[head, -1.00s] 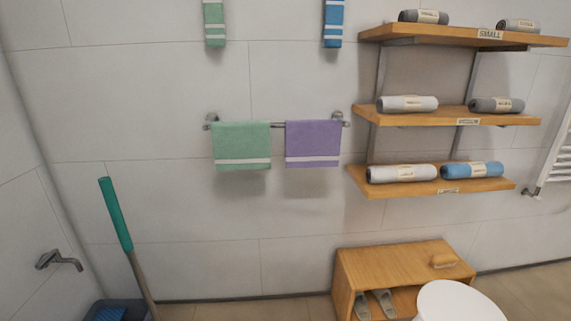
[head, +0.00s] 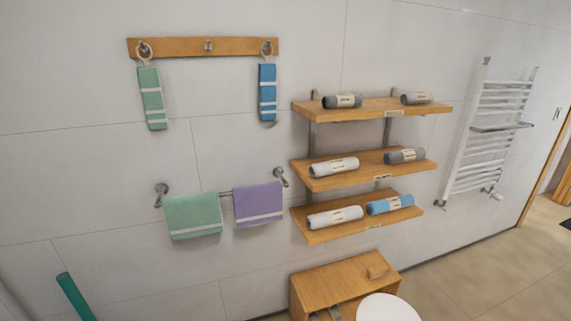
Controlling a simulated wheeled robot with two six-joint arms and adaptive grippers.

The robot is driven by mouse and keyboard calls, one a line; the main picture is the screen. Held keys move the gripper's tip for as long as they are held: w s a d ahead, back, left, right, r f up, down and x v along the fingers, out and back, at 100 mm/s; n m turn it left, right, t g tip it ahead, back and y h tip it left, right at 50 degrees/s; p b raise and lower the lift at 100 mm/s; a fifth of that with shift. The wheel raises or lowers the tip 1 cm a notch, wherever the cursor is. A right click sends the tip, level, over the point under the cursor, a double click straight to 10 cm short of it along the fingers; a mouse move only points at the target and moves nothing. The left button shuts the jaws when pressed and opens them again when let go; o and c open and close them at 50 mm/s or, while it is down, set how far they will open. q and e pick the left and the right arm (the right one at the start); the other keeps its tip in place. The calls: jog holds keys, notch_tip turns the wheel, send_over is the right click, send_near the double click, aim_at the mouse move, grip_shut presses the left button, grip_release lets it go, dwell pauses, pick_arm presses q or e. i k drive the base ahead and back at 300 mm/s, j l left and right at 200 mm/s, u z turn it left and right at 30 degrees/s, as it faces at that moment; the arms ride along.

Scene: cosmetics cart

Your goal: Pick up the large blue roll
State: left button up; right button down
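The large blue roll (head: 390,205) is a rolled blue towel with a pale label band. It lies on the right half of the lowest wooden shelf (head: 318,238). A white roll (head: 335,217) with a label lies to its left on the same shelf. Neither of my grippers shows in the head view.
The middle shelf (head: 333,182) and top shelf (head: 350,112) above hold grey and white rolls. A wooden bench (head: 318,280) and a white round stool (head: 386,309) stand below. A towel radiator (head: 490,130) is on the wall at right. Hanging towels (head: 193,215) are at left.

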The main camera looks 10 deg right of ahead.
aim_at(395, 202)
jog(key=z, duration=1.25)
